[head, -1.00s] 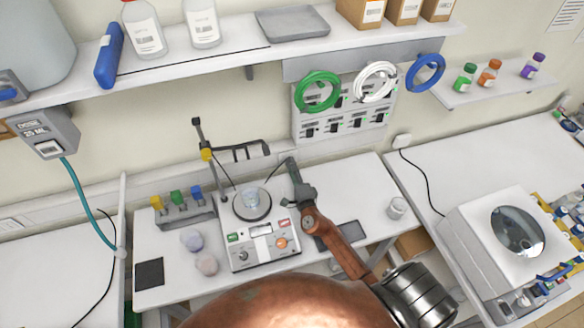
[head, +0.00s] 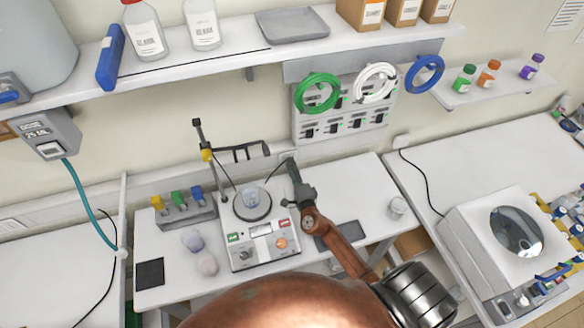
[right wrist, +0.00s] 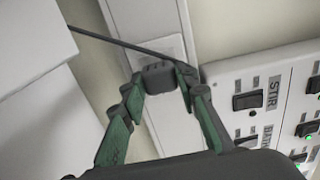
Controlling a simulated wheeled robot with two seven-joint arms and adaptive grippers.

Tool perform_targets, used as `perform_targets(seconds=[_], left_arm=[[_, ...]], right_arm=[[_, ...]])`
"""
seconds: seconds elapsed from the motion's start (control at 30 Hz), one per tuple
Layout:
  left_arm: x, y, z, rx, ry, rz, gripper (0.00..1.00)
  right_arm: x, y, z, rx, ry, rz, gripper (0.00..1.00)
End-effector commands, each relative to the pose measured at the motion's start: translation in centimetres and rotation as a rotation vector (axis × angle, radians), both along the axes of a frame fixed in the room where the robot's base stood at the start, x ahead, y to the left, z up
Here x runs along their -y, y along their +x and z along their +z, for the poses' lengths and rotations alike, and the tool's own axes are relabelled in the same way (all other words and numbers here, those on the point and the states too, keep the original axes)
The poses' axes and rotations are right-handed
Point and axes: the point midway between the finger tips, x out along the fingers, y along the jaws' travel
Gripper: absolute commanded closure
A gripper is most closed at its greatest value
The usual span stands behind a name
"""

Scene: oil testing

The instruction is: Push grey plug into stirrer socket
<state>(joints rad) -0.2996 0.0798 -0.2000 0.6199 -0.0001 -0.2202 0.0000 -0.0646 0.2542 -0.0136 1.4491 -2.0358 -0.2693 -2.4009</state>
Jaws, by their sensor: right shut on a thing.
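My right gripper (head: 290,166) reaches over the bench to the wall trunking behind the stirrer, and it also shows in the right wrist view (right wrist: 158,90). Its green-padded fingers are shut on the grey plug (right wrist: 158,77), with a dark cable running off to the upper left. The plug is in front of a pale plate (right wrist: 158,48) on the trunking. The plug hides what is directly behind it, so I cannot tell whether it touches or enters a socket. The stirrer (head: 262,245) has a beaker (head: 250,196) on its round plate. My left gripper is not in view.
A switch panel (head: 342,112) with a "STIR" switch (right wrist: 249,101) is close to the right of my gripper. Green (head: 317,92), white and blue coils hang above. A stand rod (head: 209,160) rises left of the beaker.

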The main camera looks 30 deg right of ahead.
Motion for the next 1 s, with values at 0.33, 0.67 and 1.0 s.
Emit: perform_targets(seconds=[0.33,0.67,1.0], left_arm=[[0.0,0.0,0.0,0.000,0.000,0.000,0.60],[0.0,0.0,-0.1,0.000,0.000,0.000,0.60],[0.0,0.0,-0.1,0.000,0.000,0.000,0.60]], right_arm=[[0.0,0.1,0.0,0.001,0.001,0.000,0.93],[0.2,0.7,0.0,0.001,0.001,-0.001,0.93],[0.3,1.0,0.0,0.000,0.001,-0.001,0.64]])
